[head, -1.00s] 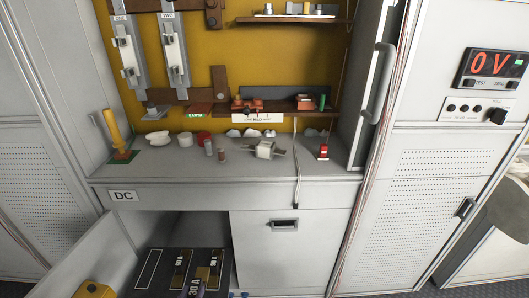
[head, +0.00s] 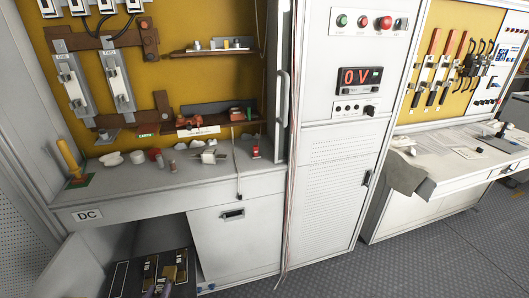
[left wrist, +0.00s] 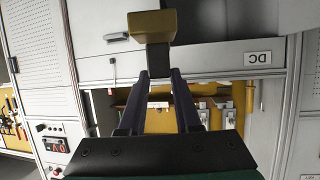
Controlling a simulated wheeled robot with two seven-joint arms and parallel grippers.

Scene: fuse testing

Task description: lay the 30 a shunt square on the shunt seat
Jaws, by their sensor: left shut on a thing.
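The 30 A shunt is a brass block (left wrist: 152,27) held at the fingertips of my left gripper (left wrist: 158,70) in the left wrist view. In the head view my left gripper (head: 158,290) shows only in part at the bottom edge, by the dark shunt tray (head: 120,278) in the open lower cabinet. Brass shunts (head: 178,272) show there; their labels are too small to read now. A pair of orange-red blocks (head: 194,122) on the lower shelf may be the shunt seat; I cannot tell for sure. My right gripper is not in view.
A grey worktop (head: 130,190) carries several small parts and a yellow-handled tool (head: 69,160). A white drawer front (head: 232,240) stands right of the open cabinet. The meter panel (head: 359,80) reads 0 V. A second bench (head: 450,160) is at the right, with clear floor before it.

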